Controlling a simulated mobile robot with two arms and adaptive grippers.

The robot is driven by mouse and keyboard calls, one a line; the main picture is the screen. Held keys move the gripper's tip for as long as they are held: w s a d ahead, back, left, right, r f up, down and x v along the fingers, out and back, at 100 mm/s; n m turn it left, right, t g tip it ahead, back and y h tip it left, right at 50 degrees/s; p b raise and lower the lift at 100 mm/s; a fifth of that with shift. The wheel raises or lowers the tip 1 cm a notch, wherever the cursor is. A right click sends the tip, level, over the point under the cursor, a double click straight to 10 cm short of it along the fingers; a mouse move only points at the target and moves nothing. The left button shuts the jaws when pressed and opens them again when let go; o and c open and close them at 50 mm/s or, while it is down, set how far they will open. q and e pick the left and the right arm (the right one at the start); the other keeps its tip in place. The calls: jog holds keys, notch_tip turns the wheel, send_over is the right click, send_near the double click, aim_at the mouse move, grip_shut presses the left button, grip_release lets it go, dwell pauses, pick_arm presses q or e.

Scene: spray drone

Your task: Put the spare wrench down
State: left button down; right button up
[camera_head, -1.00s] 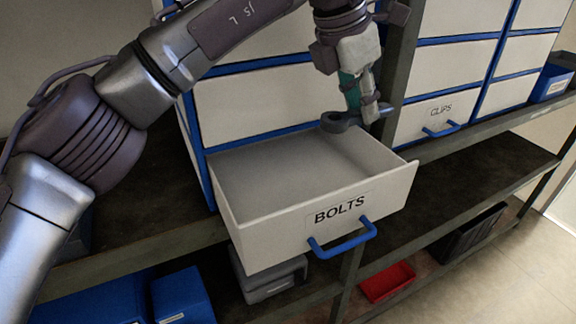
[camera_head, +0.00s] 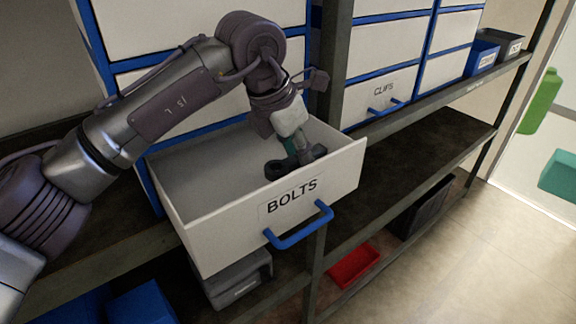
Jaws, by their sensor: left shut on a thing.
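My left gripper (camera_head: 300,150) is inside the open drawer labelled BOLTS (camera_head: 200,228), near its right side, pointing down. It is shut on the wrench (camera_head: 279,170), whose dark head shows to the left of the fingers, low in the drawer. The rest of the wrench is hidden by the gripper. I cannot tell whether the wrench touches the drawer floor. My right gripper is not in view.
The drawer's blue handle (camera_head: 297,227) sticks out in front. A closed CLIPS drawer (camera_head: 384,92) is to the right beyond a shelf post (camera_head: 330,80). A red tray (camera_head: 353,266) and a grey bin (camera_head: 236,278) sit on the lower shelf.

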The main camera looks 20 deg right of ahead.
aim_at(293, 159)
pick_arm(q)
notch_tip(293, 159, down, 4)
jog(key=shift+f+p, duration=0.1)
jog(key=shift+p, duration=0.5)
jog(key=shift+f, duration=0.1)
jog(key=shift+f+b, duration=0.15)
jog(key=shift+b, duration=0.2)
jog(key=c, duration=0.9)
grip_release()
